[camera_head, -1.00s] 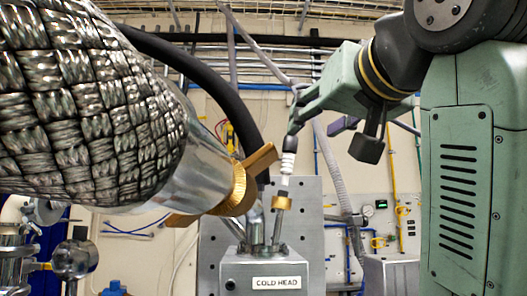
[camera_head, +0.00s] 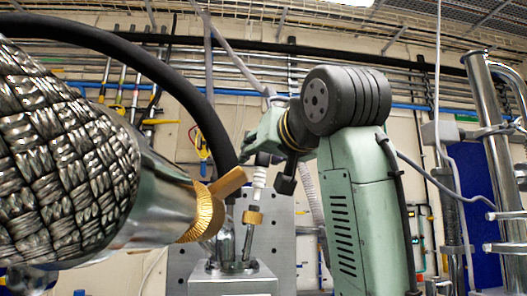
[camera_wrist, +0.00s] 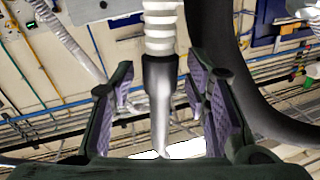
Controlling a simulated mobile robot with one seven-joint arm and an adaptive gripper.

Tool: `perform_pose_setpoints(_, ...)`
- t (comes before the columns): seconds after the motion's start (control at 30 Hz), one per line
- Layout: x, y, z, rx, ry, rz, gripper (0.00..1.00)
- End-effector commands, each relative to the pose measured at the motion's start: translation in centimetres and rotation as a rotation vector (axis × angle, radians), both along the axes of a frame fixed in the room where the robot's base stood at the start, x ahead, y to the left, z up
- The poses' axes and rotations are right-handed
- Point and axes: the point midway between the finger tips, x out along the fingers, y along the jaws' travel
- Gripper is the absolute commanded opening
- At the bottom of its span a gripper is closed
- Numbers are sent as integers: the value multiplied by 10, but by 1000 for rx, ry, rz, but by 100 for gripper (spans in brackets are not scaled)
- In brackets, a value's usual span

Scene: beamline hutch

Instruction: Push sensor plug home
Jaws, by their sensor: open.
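The sensor plug (camera_head: 259,178), white and ribbed with a dark boot, stands nearly upright above a brass collar (camera_head: 253,217). A thin metal tube runs from the collar down to the metal cold head block (camera_head: 236,283). My gripper (camera_head: 263,148) is at the plug's upper end, partly overlapping it in the head view. In the wrist view, the white ribs (camera_wrist: 160,28), dark boot and pale cable (camera_wrist: 163,115) run between my open fingers (camera_wrist: 163,92). Purple pads face the boot with gaps on both sides. Whether the plug is fully seated cannot be told.
A large braided metal hose (camera_head: 65,165) with a brass flange (camera_head: 205,212) fills the left, close to the plug. A thick black hose (camera_head: 190,88) arches behind it. A grey plate (camera_head: 283,230) stands behind the plug. Pipes (camera_head: 490,130) stand at the right.

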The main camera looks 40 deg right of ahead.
Motion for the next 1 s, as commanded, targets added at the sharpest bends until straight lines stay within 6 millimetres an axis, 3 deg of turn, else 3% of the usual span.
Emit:
perform_pose_setpoints(0.2,0,0,0,0,0,0,42)
perform_pose_setpoints(0.8,0,0,0,0,0,0,2)
perform_pose_setpoints(1.0,1,2,-13,0,1,2,2)
